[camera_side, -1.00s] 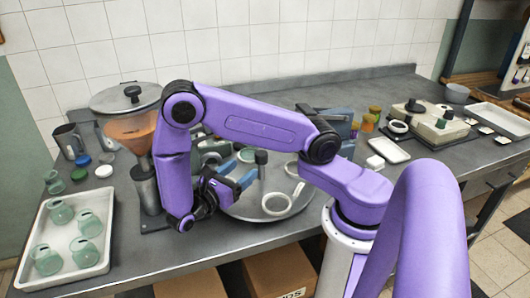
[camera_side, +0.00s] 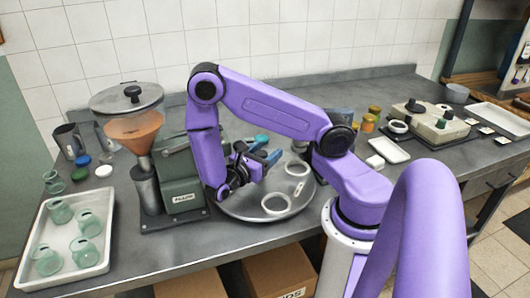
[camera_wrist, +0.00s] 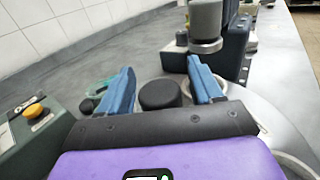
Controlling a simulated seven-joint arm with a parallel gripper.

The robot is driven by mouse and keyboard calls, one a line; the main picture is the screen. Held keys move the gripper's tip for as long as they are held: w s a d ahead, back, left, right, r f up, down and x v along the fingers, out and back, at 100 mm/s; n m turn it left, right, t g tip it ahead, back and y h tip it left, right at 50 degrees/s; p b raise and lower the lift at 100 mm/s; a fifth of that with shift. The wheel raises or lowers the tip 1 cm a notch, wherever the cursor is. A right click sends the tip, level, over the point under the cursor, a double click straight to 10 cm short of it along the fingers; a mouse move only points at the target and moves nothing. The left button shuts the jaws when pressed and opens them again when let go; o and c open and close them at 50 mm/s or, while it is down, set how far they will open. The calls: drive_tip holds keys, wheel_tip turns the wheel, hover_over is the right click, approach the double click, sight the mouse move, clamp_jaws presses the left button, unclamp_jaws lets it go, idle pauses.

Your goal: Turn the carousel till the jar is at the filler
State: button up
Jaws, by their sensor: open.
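The carousel (camera_side: 240,212) is a round grey plate on the bench, with white rings on its top. My gripper (camera_side: 271,149) is low over the carousel, with its blue fingers pointing right. In the wrist view my gripper (camera_wrist: 162,70) is open, and a dark round post (camera_wrist: 160,95) shows between the fingers, apparently untouched. A green glass jar (camera_wrist: 98,89) shows just left of the left finger. The filler (camera_side: 181,186) is a green machine left of my gripper, beside an orange funnel (camera_side: 134,131). My forearm and gripper hide part of the carousel and the post in the side view.
A white tray (camera_side: 103,198) of green jars stands at the left front. A white dish (camera_side: 387,149) and a beige device (camera_side: 431,126) stand on the right. The bench's front edge is close to the carousel.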

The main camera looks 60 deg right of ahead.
drive_tip(key=shift+c, duration=0.3)
clamp_jaws()
drive_tip(key=shift+w+n+t, duration=0.1)
drive_tip(key=shift+n+t, duration=0.4)
drive_tip(key=shift+t, duration=0.3)
drive_tip(key=shift+w+n+t, duration=0.15)
drive_tip(key=shift+n+t, duration=0.9)
drive_tip(key=shift+t, duration=0.55)
drive_tip(key=shift+w+n+t, duration=0.15)
drive_tip(key=shift+n+t, duration=0.9)
drive_tip(key=shift+t, duration=0.55)
drive_tip(key=shift+w+a+n+t+y, duration=0.15)
drive_tip(key=shift+n+t+y, duration=0.8)
drive_tip(key=shift+t, duration=0.6)
drive_tip(key=shift+w+n+t+y, duration=0.15)
drive_tip(key=shift+n+t+y, duration=0.5)
drive_tip(key=shift+n+t, duration=0.75)
drive_tip(key=shift+w+n+t+y, duration=0.1)
drive_tip(key=shift+n+t+y, duration=0.25)
drive_tip(key=shift+t, duration=0.3)
drive_tip(key=shift+o, duration=0.3)
unclamp_jaws()
